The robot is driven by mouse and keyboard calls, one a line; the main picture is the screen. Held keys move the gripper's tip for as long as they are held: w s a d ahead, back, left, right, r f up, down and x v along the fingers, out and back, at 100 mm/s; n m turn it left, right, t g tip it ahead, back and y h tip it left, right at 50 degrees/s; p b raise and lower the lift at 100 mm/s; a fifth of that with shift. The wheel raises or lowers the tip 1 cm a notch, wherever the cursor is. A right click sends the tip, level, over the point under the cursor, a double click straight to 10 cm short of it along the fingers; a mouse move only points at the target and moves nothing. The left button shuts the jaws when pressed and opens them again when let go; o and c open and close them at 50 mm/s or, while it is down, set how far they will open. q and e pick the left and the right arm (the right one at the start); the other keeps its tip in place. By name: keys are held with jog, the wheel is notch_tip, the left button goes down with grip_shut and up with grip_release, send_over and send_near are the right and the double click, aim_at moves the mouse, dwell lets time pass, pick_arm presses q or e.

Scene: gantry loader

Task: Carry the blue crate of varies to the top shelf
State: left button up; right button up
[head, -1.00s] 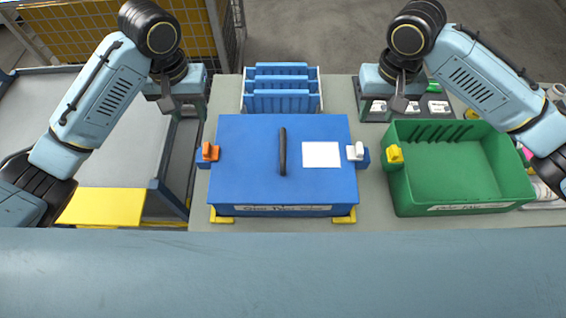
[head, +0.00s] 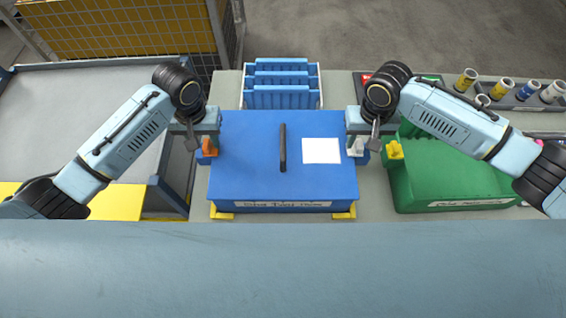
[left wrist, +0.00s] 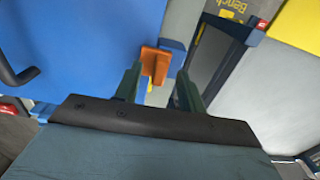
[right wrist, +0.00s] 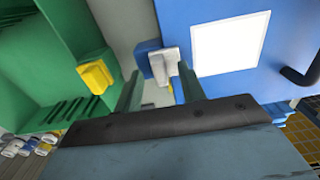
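The blue crate (head: 245,175) sits on the bench with a closed flat top, a black bar handle and a white sheet on it. Its orange handle (head: 208,147) is on the left side and its pale grey handle (head: 357,147) on the right. My left gripper (left wrist: 158,78) is open, with the orange handle (left wrist: 156,62) just ahead between its fingers, apparently not clamped. My right gripper (right wrist: 160,80) is open, with the pale handle (right wrist: 164,66) ahead between its fingers. In the head view the hands partly hide both handles. No top shelf is identifiable.
A green crate (head: 450,185) with a yellow handle (head: 395,150) stands close on the right. A blue slotted rack (head: 282,97) is behind the blue crate. Several capped cylinders (head: 500,88) stand in a holder at the back right. A grey-topped cart (head: 90,110) is at left.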

pick_arm(q)
jog(key=shift+f, duration=0.25)
pick_arm(e)
jog(key=shift+f, duration=0.3)
pick_arm(q)
jog(key=shift+c, duration=0.4)
pick_arm(e)
jog(key=shift+c, duration=0.4)
pick_arm(q)
grip_shut()
pick_arm(e)
grip_shut()
pick_arm(q)
jog(key=shift+w+r, duration=0.1)
pick_arm(e)
jog(key=shift+w+r, duration=0.1)
jog(key=shift+r, duration=0.05)
